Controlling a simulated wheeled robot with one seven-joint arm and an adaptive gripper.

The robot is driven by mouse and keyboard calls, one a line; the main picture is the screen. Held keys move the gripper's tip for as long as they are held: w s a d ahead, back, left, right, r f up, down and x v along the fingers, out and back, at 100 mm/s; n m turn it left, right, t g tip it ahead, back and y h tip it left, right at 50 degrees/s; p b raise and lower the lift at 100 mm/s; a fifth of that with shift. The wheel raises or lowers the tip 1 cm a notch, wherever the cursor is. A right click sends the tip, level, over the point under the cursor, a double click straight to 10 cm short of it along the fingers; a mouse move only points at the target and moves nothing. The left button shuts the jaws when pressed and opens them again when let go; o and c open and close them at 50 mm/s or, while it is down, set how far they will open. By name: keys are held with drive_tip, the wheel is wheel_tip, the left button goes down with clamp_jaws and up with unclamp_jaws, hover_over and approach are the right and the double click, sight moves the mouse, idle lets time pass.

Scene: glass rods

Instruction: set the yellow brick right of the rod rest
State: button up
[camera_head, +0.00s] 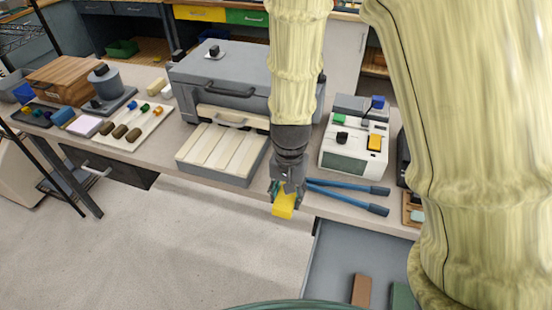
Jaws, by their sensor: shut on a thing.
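My gripper (287,194) points down near the front edge of the bench, shut on the yellow brick (284,208). I cannot tell for sure which thing is the rod rest. It may be the cream ridged shelf (219,150) just left of my gripper, or the white board (128,126) at the left with brown and coloured pieces on it.
Blue-handled tools (350,192) lie right of my gripper. A white box with coloured knobs (352,158) stands behind them. A large grey box (215,85) stands on the bench (178,118). Below right, a grey surface holds brown (361,290) and green (403,296) blocks.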

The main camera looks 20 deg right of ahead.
drive_tip(key=w+d+p, duration=0.1)
drive_tip(key=w, duration=0.4)
drive_tip(key=w+f+p, duration=0.1)
drive_tip(key=w, duration=0.4)
drive_tip(key=w+d+p, duration=0.1)
drive_tip(key=w+p, duration=0.1)
drive_tip(key=w, duration=0.2)
drive_tip(key=shift+w+d+f, duration=0.15)
drive_tip(key=shift+w+d, duration=0.15)
drive_tip(key=shift+w, duration=0.1)
drive_tip(key=shift+f+p, duration=0.8)
drive_tip(key=shift+f, duration=0.95)
drive_tip(key=shift+f, duration=0.1)
drive_tip(key=o, duration=1.1)
drive_tip(key=shift+o, duration=0.2)
wheel_tip(320, 180, up, 12)
drive_tip(key=b, duration=0.3)
